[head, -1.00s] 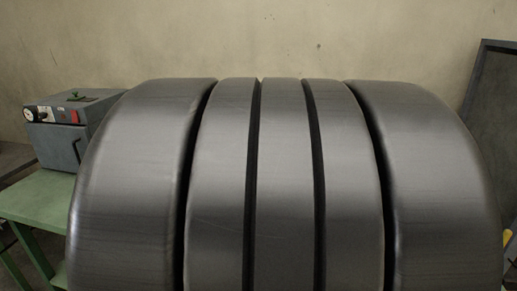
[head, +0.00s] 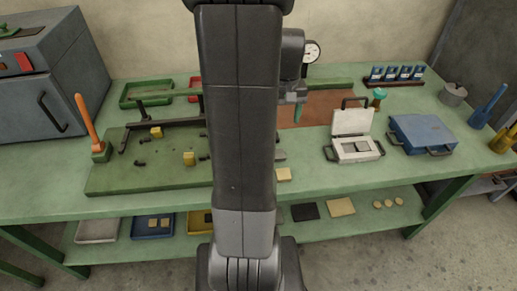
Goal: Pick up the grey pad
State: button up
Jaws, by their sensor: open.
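No pad in the head view is clearly the grey one. A small dark grey square piece (head: 362,146) lies in the open white case (head: 345,155) right of centre on the green bench. A flat, nearly black square pad (head: 305,211) lies on the lower shelf, beside a tan pad (head: 341,206). My upright arm covers the middle of the view and hides part of the bench and shelf. My gripper does not show.
The green bench (head: 310,175) holds a grey oven (head: 45,85) at left, an orange-handled lever (head: 88,125), a closed blue case (head: 424,133) and a pressure gauge (head: 312,51) behind my arm. Shallow trays (head: 97,230) sit on the lower shelf. Bare bench shows along the front right.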

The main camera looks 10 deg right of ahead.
notch_tip(320, 180, down, 9)
jog(key=shift+w+r, duration=0.1)
jog(key=shift+r, duration=0.1)
jog(key=shift+s+a+f, duration=0.1)
jog(key=shift+s+f, duration=0.05)
jog(key=shift+f, duration=1.2)
jog(key=shift+s+a+f, duration=0.1)
jog(key=shift+f, duration=1.2)
jog(key=c, duration=1)
